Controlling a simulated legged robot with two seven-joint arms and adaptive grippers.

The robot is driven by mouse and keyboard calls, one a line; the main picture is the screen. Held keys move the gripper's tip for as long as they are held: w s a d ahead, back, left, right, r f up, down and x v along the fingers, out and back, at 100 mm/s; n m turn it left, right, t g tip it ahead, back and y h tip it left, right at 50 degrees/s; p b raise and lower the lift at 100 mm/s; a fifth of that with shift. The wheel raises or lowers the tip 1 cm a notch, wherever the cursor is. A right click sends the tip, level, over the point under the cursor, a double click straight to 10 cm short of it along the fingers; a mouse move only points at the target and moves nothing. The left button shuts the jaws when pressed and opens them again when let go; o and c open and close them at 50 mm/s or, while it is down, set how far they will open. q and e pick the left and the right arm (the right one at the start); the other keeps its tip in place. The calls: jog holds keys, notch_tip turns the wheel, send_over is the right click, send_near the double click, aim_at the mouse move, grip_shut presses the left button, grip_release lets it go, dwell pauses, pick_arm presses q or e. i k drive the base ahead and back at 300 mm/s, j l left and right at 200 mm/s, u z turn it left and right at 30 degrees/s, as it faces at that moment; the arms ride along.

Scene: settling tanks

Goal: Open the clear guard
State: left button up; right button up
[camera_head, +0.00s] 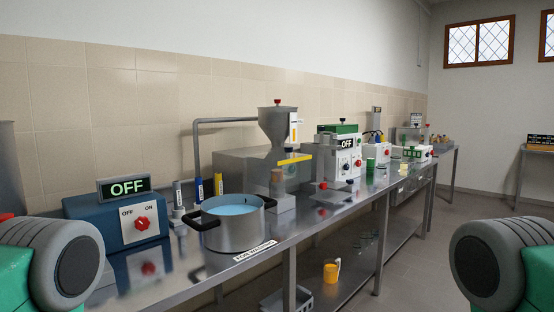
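No clear guard shows plainly at this size. A steel machine (240,170) with a grey hopper (278,128) stands on the bench against the wall. A yellow bar (294,159) crosses its front below the hopper, and something glassy seems to sit just under it; I cannot tell whether that is the guard, or whether it is open or shut. Only grey and green parts of my two arms show, at the lower left and lower right edges. Neither gripper is in view, and nothing of mine touches the machine.
A pot of blue liquid (232,239) and a blue OFF box (115,226) stand on the near bench (271,257). A second OFF box (345,158), a green cup (370,168) and other devices stand farther along. A yellow mug (330,273) is on the lower shelf. The floor (415,260) at right is clear.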

aim_at(286, 157)
jog(key=i+j, duration=0.3)
jog(key=i+j+z, duration=0.1)
jog(key=i+j, duration=0.15)
jog(key=i, duration=0.25)
